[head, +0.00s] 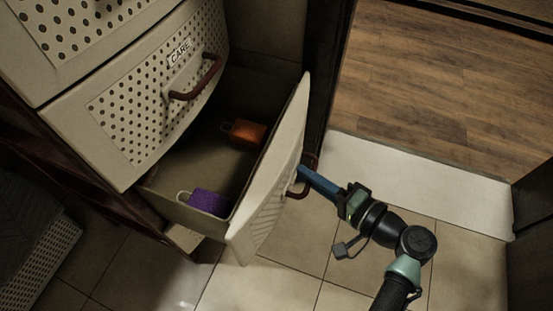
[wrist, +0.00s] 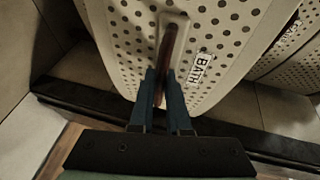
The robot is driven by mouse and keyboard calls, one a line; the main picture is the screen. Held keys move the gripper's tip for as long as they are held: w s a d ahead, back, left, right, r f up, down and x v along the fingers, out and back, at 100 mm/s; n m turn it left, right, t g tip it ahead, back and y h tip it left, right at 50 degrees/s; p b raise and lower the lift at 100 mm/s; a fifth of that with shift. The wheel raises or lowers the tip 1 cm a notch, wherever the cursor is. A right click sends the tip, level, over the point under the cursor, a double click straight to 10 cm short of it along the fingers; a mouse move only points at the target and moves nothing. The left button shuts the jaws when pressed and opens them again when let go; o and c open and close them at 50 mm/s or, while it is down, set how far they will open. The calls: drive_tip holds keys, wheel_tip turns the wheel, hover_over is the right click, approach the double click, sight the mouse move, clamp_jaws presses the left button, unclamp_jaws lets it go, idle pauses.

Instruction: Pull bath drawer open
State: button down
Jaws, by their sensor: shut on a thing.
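The bath drawer is the lower drawer of a cream cabinet, and its front (head: 268,190) stands well out from the cabinet. In the wrist view its perforated front (wrist: 220,30) carries a label (wrist: 199,67) reading BATH. Its dark red-brown handle (wrist: 169,50) runs between the fingers of my gripper (wrist: 160,100), which is shut on it. In the head view my gripper (head: 306,178) reaches the handle (head: 300,188) from the right. Inside the open drawer lie an orange item (head: 248,132) and a purple item (head: 209,202).
Above is a closed drawer (head: 140,105) labelled CARE with its own handle (head: 197,80). A pale basket (head: 40,262) stands at lower left. Tiled floor (head: 285,275) lies clear in front of the drawer. A white threshold (head: 420,185) and wood floor (head: 440,90) are at the right.

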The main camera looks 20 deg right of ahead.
drive_tip(key=s+d, duration=0.4)
drive_tip(key=d, duration=0.1)
drive_tip(key=shift+d, duration=0.15)
drive_tip(key=c, duration=1.2)
unclamp_jaws()
drive_tip(key=shift+w, duration=0.1)
drive_tip(key=shift+o, duration=0.2)
drive_tip(key=p+v, duration=0.5)
drive_tip(key=v, duration=0.8)
